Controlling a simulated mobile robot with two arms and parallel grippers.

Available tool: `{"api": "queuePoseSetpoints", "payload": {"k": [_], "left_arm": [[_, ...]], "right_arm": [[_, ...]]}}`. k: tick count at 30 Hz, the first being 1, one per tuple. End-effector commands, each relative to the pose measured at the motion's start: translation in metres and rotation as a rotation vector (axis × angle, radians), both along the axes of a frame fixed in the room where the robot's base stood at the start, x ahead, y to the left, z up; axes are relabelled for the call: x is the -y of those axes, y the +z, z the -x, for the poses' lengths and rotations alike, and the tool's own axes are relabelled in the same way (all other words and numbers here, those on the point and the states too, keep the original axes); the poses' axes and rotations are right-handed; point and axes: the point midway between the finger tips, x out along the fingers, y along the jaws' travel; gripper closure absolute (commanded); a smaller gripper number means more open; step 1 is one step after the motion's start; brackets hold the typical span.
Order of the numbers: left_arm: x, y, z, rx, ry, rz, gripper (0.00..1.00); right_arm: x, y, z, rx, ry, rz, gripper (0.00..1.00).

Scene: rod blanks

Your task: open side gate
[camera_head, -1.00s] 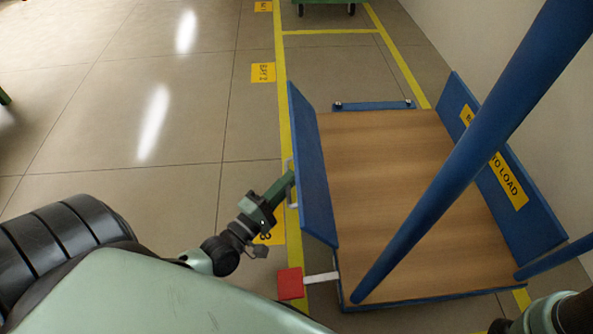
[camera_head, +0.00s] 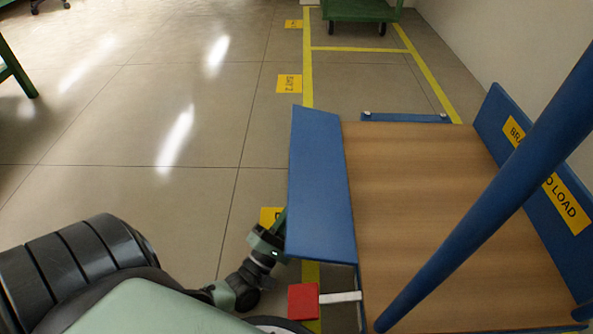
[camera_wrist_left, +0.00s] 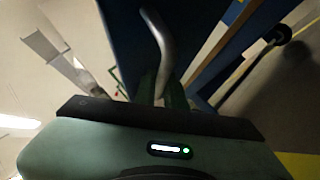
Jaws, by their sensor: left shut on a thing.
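The side gate (camera_head: 320,185) is a blue panel along the left edge of the blue cart's wooden deck (camera_head: 440,220). It leans outward to the left, with its broad inner face showing. My left gripper (camera_head: 281,220) reaches the gate's outer side from below left, and its fingertips are hidden behind the panel. In the left wrist view my left gripper (camera_wrist_left: 163,88) is shut on the gate's curved metal handle (camera_wrist_left: 156,42). My right gripper is not in view.
A red pedal (camera_head: 302,301) on a pale metal arm juts out at the cart's near left corner. A thick blue rail (camera_head: 480,215) crosses above the deck. A blue far-side panel (camera_head: 540,165) stands by the wall. Open floor lies left; a green cart (camera_head: 360,10) stands behind.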

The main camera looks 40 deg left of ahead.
Motion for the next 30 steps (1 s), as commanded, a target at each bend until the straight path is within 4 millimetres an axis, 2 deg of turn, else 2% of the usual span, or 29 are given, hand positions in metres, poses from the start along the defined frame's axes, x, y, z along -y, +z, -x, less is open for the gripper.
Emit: {"api": "queuePoseSetpoints", "payload": {"k": [15, 16, 18, 26, 30], "left_arm": [[0.0023, 0.0010, -0.0015, 0.019, -0.004, 0.017, 1.00], [0.0024, 0.0011, -0.0015, 0.018, -0.004, 0.017, 0.86], [0.0022, 0.0011, -0.0016, 0.019, -0.004, 0.017, 0.67], [0.0009, 0.0008, -0.0010, 0.020, 0.000, 0.017, 0.67], [0.0070, -0.0025, -0.0027, 0.019, 0.000, 0.019, 0.67]], "right_arm": [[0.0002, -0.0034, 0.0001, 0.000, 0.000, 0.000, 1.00], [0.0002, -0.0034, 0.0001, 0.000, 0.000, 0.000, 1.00], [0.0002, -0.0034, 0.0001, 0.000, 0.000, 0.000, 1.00], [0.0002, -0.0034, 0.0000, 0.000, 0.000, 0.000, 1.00], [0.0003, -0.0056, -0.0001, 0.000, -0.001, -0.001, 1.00]]}}
